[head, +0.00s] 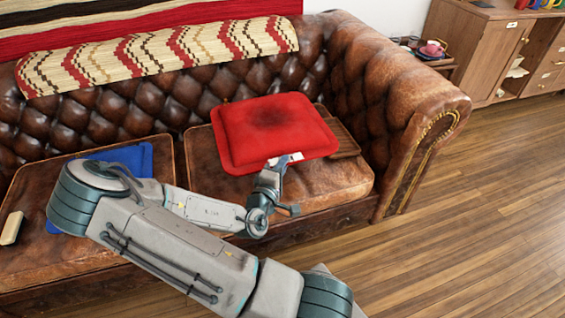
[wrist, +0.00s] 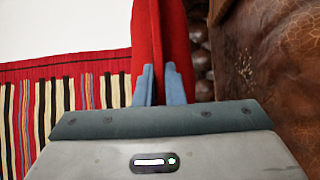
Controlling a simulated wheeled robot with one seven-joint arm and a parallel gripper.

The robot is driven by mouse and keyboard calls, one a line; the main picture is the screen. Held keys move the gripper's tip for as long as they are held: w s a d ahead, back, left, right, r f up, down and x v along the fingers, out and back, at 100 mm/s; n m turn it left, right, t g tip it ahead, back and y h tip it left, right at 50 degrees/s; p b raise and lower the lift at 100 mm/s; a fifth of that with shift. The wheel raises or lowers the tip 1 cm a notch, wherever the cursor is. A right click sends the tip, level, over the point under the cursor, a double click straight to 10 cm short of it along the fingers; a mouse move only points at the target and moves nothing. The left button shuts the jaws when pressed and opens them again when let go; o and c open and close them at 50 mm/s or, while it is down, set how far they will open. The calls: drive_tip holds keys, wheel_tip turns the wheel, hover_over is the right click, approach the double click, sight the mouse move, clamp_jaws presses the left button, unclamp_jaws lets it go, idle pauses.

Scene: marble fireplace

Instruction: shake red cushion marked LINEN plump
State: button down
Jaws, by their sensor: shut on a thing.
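The red cushion (head: 250,130) is over the right seat of the brown leather sofa, with a dark smudge on its upper face. A small white patch shows at its front edge; I cannot read any lettering. My gripper (head: 284,165) is shut on the cushion's front edge. In the wrist view, both blue-grey fingertips (wrist: 160,82) pinch the red fabric (wrist: 146,35) between them. Whether the cushion's far side touches the seat, I cannot tell.
A blue cushion (head: 137,156) lies on the left seat, partly behind my arm. A pale block (head: 12,228) sits at far left. A brown slatted thing (head: 345,140) shows beside the red cushion. The sofa's armrest (head: 405,120) rises at right. The wooden floor (head: 480,210) is clear.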

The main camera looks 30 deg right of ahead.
wheel_tip(320, 180, up, 7)
drive_tip(key=p, duration=0.7)
drive_tip(key=shift+r, duration=0.2)
wheel_tip(320, 180, down, 7)
drive_tip(key=b, duration=0.6)
drive_tip(key=shift+f, duration=0.2)
drive_tip(key=shift+r, duration=0.15)
wheel_tip(320, 180, up, 7)
drive_tip(key=p, duration=0.6)
drive_tip(key=shift+p, duration=0.3)
wheel_tip(320, 180, down, 7)
drive_tip(key=b, duration=0.6)
drive_tip(key=shift+f, duration=0.2)
drive_tip(key=shift+r, duration=0.1)
